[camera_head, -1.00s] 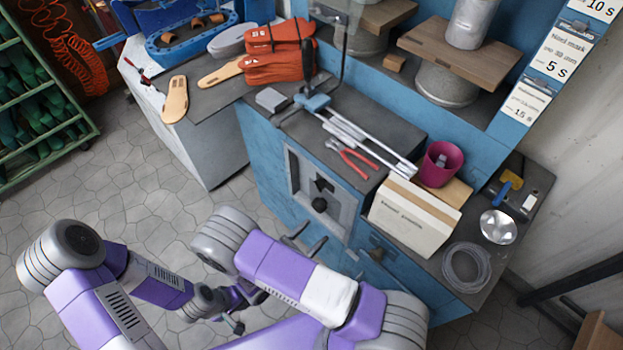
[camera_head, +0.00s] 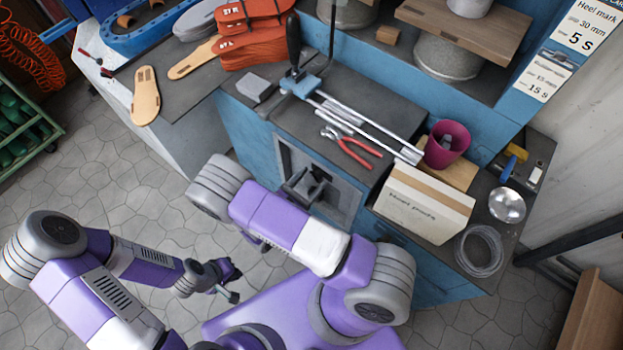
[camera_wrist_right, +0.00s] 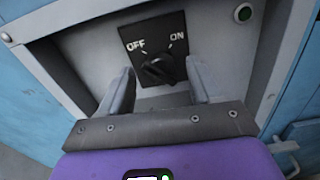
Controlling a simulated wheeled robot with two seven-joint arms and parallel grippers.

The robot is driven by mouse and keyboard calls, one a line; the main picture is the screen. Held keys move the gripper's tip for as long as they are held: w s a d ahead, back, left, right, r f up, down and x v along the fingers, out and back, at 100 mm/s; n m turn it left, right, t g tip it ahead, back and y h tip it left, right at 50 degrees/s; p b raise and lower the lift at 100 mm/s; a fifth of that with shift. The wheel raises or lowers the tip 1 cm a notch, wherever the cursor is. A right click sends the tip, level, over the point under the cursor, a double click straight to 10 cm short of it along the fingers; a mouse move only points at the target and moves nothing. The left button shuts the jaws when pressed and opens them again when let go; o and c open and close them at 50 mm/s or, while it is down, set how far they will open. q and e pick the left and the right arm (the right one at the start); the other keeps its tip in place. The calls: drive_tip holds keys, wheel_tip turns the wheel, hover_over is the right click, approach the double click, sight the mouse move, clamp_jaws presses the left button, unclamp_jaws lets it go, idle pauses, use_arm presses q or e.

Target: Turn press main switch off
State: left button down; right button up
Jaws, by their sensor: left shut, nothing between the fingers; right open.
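The press main switch (camera_wrist_right: 160,68) is a black rotary knob on a black plate marked OFF at left and ON at right, in the right wrist view. I cannot tell clearly which mark the knob points at. It sits in a grey recessed panel (camera_wrist_right: 78,62) in the blue press cabinet (camera_head: 250,140). My right gripper (camera_head: 308,184) is open in front of this panel, its fingers on either side of the knob with nothing gripped; contact is unclear. My left gripper (camera_head: 232,283) is shut and empty, low over the floor, away from the switch.
On the bench above are red-handled pliers (camera_head: 350,146), a white box (camera_head: 420,208), a magenta cup (camera_head: 446,144) and orange sandal parts (camera_head: 253,55).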

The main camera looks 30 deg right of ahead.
drive_tip(key=shift+w+d, duration=0.2)
drive_tip(key=shift+d, duration=0.25)
drive_tip(key=shift+c, duration=0.5)
drive_tip(key=c, duration=0.9)
drive_tip(key=shift+n+p, duration=0.35)
drive_tip(key=shift+n, duration=0.05)
drive_tip(key=o, duration=1)
drive_tip(key=shift+a, duration=0.15)
